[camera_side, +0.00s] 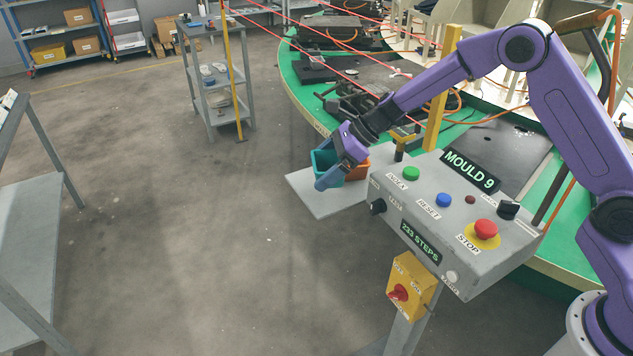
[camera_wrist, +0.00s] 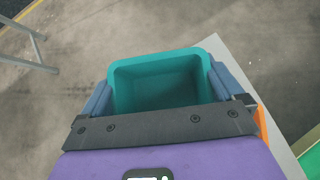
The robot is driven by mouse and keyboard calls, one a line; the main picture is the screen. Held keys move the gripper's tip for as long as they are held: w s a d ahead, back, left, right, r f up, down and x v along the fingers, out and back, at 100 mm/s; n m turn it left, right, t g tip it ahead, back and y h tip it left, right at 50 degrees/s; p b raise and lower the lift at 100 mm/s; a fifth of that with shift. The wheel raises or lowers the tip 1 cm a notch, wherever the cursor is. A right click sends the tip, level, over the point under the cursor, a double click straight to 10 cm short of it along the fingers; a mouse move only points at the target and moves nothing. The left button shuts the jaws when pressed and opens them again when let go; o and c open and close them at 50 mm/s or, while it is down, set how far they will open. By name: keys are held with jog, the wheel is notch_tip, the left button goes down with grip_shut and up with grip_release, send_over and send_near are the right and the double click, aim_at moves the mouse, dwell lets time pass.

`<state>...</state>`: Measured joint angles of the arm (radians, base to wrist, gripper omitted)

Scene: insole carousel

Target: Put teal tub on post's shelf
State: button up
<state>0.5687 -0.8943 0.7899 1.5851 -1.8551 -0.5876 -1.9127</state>
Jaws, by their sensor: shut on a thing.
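The teal tub (camera_side: 323,162) is an open-topped box between the two blue fingers of my gripper (camera_side: 338,168). In the wrist view, the empty inside of the teal tub (camera_wrist: 160,82) faces the camera, with a finger shut against each side. The post's shelf (camera_side: 318,198) is a flat light-grey plate beside the control box. The tub is at or above this shelf's back left part. Its base is hidden by my gripper, so I cannot tell whether it touches. The shelf's edge (camera_wrist: 236,62) shows right of the tub in the wrist view.
An orange tub (camera_side: 360,172) stands on the shelf close to the right of my gripper, partly hidden. The grey control box (camera_side: 440,222) with buttons rises just right of the shelf. The green carousel (camera_side: 300,85) lies behind. The shelf's front part is bare.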

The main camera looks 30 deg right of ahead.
aim_at(316, 194)
jog(key=shift+w+a+f, duration=0.2)
jog(key=shift+w+f, duration=0.25)
jog(key=shift+f, duration=0.15)
jog(key=shift+w+a+f, duration=0.15)
jog(key=shift+w+f, duration=0.3)
jog(key=shift+f, duration=0.15)
jog(key=shift+w+f, duration=0.1)
jog(key=shift+f, duration=1.5)
jog(key=shift+f, duration=0.15)
jog(key=o, duration=0.7)
jog(key=shift+c, duration=0.2)
jog(key=shift+r, duration=0.25)
jog(key=v, duration=0.3)
jog(key=shift+r, duration=3.4)
